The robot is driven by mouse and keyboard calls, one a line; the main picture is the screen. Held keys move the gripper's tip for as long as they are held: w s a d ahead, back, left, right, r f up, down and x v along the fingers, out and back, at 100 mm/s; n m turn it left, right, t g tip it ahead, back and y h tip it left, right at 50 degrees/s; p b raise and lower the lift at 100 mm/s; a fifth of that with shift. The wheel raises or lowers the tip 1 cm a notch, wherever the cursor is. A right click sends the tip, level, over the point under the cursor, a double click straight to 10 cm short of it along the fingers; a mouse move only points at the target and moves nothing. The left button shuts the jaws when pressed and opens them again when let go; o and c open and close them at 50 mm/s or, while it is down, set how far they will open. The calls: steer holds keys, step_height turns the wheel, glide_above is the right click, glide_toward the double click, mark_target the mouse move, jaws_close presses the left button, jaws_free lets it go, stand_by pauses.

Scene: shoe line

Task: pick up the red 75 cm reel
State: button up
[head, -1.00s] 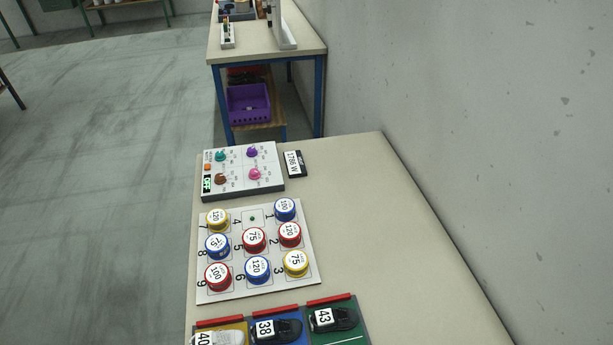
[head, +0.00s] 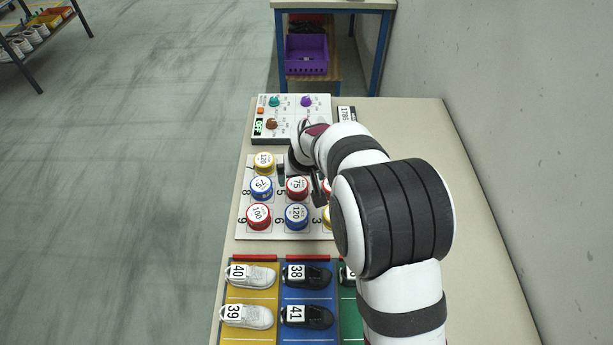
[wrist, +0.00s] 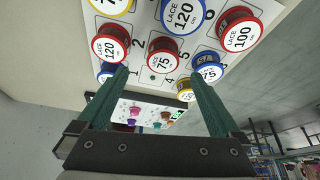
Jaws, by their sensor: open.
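The red 75 cm reel (head: 297,187) stands in the middle of the white numbered board (head: 287,236), its white label up. In the wrist view the red reel (wrist: 163,53) lies just beyond the gap between my fingertips, apart from them. My gripper (wrist: 158,73) is open and empty. In the head view my gripper (head: 300,178) is over the board by the red reel, partly hidden by my arm.
Close neighbours are the blue 75 reel (head: 261,188), blue 120 reel (head: 296,216) and red 120 reel (wrist: 110,43). The yellow 120 reel (head: 263,161) is behind. A control box (head: 290,110) stands behind the board; shoes on coloured mats (head: 250,294) lie in front.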

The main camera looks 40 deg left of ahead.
mark_target(297, 184)
steer(key=x, duration=0.4)
steer(key=shift+a+f, duration=0.1)
steer(key=shift+f, duration=0.05)
steer(key=x, duration=0.5)
steer(key=shift+a, duration=0.35)
steer(key=c, duration=1.4)
steer(key=shift+o, duration=0.2)
steer(key=shift+r, duration=0.3)
